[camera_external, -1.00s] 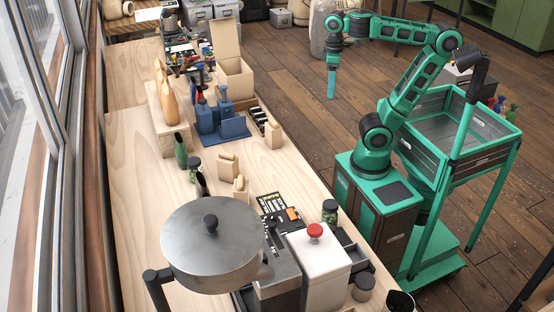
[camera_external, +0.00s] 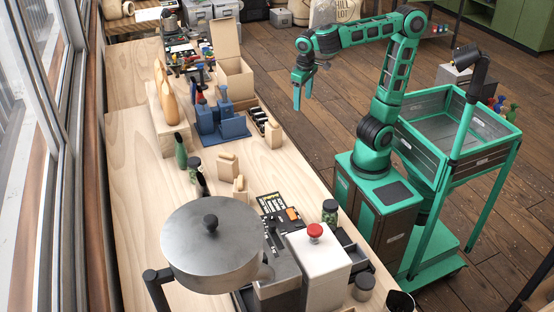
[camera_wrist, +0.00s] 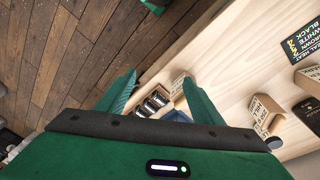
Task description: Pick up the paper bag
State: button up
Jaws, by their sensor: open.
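Three small tan paper bags stand on the wooden workbench. One paper bag (camera_external: 273,134) is near the bench's right edge, beside a rack of dark jars. A second paper bag (camera_external: 228,163) and a third paper bag (camera_external: 240,188) stand nearer the camera. My gripper (camera_external: 302,98) is open and empty, above and to the right of the first bag, apart from it. In the wrist view, my open fingers (camera_wrist: 160,88) frame the dark jars, with one paper bag (camera_wrist: 179,84) just by the right finger. Another paper bag (camera_wrist: 263,108) shows farther right.
The workbench (camera_external: 140,200) holds a blue stand (camera_external: 222,122), an open cardboard box (camera_external: 235,75), a dark green vessel (camera_external: 180,150) and a large metal pan (camera_external: 210,250). A green-framed cart (camera_external: 470,120) stands right of my base.

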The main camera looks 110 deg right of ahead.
jog(key=w+d+f+m+h, duration=0.2)
jog(key=w+m+h, duration=0.1)
jog(key=w+h, duration=0.3)
notch_tip(320, 180, up, 8)
jog(key=m+t+h, duration=0.1)
jog(key=m+h, duration=0.2)
jog(key=h, duration=0.3)
send_over(276, 132)
jog(key=a, duration=0.3)
notch_tip(276, 132, down, 19)
jog(key=shift+d+f, duration=0.1)
jog(key=shift+d, duration=0.05)
jog(key=x, duration=1)
jog(key=shift+s+d+f, duration=0.15)
jog(key=shift+d+f, duration=0.1)
jog(key=shift+c, duration=0.6)
jog(key=c, duration=1.3)
jog(key=shift+r, duration=0.1)
jog(key=shift+c, duration=0.2)
